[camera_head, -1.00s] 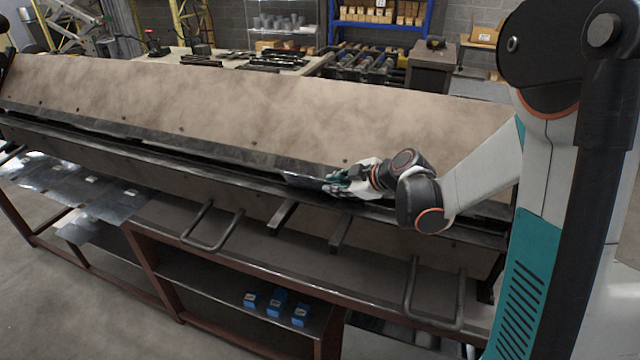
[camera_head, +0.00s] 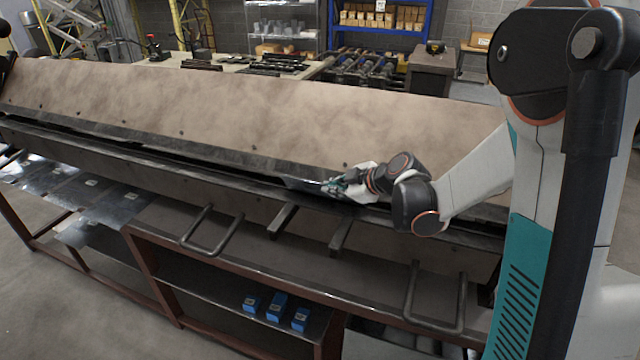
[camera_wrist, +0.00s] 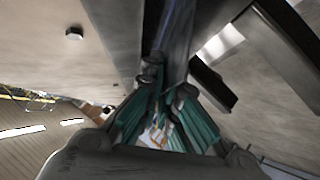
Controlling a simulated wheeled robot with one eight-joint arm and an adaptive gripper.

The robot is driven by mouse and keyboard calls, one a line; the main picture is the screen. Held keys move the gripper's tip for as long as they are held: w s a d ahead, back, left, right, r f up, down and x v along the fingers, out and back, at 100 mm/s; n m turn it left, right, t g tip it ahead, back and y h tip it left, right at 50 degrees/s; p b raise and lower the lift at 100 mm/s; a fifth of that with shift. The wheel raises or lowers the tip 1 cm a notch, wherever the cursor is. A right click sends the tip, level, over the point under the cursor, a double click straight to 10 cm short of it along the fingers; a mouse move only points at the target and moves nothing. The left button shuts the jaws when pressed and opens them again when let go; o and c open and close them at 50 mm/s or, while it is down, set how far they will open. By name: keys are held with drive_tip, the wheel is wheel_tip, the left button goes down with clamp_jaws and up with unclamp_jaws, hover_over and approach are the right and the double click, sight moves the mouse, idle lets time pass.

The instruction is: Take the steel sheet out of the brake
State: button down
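The brake is the long machine with a brown, stained upper beam (camera_head: 200,105) and a dark slot along its front. A small grey steel sheet (camera_head: 302,184) lies at this slot, right of the machine's middle. My gripper (camera_head: 332,185) is at the sheet's right end. In the wrist view, the sheet (camera_wrist: 175,42) shows as a narrow grey strip, seen nearly edge-on, running down between my fingertips (camera_wrist: 167,88). The teal-lined fingers appear closed on it. How much of the sheet is still inside the slot is hidden.
Bent bar handles (camera_head: 210,232) and two short arms (camera_head: 283,220) stick out of the brake's front. Flat metal sheets (camera_head: 100,205) lie at the left on the lower frame. Small blue boxes (camera_head: 276,308) sit on the shelf below. A tool-covered table (camera_head: 240,64) stands behind.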

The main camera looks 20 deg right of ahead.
drive_tip(key=shift+r, duration=0.35)
